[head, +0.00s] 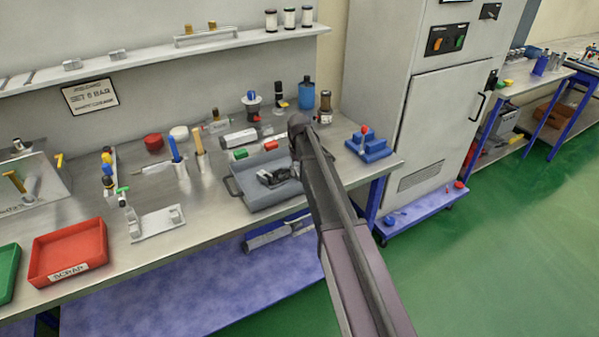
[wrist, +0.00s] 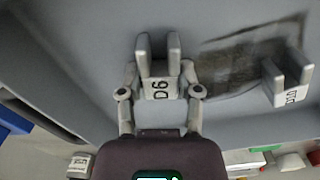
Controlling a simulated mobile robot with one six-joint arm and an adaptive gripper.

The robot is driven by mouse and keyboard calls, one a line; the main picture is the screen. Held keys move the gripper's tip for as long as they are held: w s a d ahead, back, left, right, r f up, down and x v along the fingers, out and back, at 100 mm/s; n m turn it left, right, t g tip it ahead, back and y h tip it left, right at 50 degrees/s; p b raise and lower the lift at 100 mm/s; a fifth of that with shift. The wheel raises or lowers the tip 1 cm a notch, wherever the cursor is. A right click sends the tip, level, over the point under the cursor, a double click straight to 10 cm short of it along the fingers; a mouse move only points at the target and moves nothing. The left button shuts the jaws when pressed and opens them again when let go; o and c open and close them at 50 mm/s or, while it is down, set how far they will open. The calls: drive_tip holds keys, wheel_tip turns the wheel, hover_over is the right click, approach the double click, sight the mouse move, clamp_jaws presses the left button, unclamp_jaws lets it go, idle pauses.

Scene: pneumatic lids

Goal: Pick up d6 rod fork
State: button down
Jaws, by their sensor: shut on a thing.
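The d6 rod fork (wrist: 158,75) is a small grey metal fork with two prongs and a label reading D6. It shows in the wrist view between the fingers of my gripper (wrist: 160,92), which are shut on its labelled base. The prongs point away from my gripper. The grey tray (head: 262,203) lies under it; I cannot tell whether the fork is still touching the tray floor. In the head view my gripper (head: 275,178) is low over this tray, and the fork cannot be made out there.
A second fork labelled D10 (wrist: 288,82) stands at the right in the wrist view, beside a dark smudge on the tray floor. A blue block with a red-tipped lever (head: 370,147) stands right of the tray. A red scrap bin (head: 68,252) is at the left.

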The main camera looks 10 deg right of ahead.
sight(299, 169)
drive_tip(key=shift+r, duration=0.1)
wheel_tip(299, 169, up, 10)
drive_tip(key=p, duration=1)
idle(0.5)
